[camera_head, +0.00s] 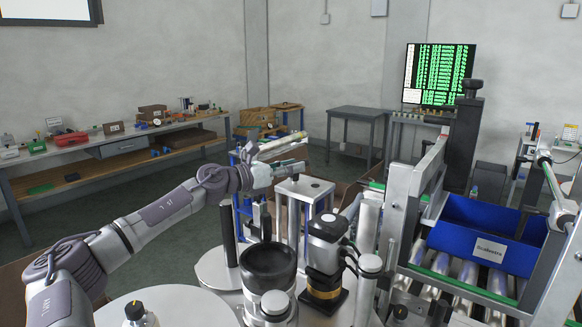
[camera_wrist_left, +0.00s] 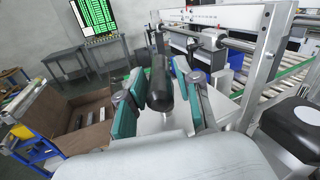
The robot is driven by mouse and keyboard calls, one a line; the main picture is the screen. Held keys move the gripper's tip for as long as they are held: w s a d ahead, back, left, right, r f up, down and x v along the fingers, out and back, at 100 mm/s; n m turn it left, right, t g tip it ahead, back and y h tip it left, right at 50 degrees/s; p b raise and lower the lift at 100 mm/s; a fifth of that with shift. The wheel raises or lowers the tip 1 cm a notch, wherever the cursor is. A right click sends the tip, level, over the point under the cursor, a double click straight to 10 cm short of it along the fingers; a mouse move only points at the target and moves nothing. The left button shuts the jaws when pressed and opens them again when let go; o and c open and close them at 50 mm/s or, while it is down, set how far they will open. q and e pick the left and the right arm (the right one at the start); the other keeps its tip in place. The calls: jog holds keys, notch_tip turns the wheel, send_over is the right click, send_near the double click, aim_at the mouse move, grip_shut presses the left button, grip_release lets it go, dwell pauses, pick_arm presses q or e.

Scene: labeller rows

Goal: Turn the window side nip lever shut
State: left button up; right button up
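My left gripper (camera_head: 301,151) reaches in from the left above the labeller, over a small grey plate on posts (camera_head: 304,187). In the left wrist view its two teal-padded fingers (camera_wrist_left: 163,88) are apart. A black rounded handle (camera_wrist_left: 160,86), which looks like the nip lever, lies between them. Gaps show on both sides of the handle, so I see no firm grip; contact cannot be told for sure. In the head view I cannot make out the lever near the gripper. My right gripper is not in view.
A black cylinder (camera_head: 268,264) and a black-and-silver unit (camera_head: 326,245) stand close in front of the gripper. A blue crate (camera_head: 484,222) sits on the roller conveyor at the right. A cardboard box (camera_wrist_left: 84,117) is at the left in the wrist view.

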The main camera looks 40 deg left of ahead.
pick_arm(q)
grip_shut()
jog(key=shift+a+m+g+h+b, duration=0.1)
jog(key=shift+m+g+h+b, duration=0.5)
jog(key=shift+h, duration=0.5)
jog(key=shift+o, duration=2.1)
grip_release()
notch_tip(320, 180, up, 10)
jog(key=shift+w, duration=0.1)
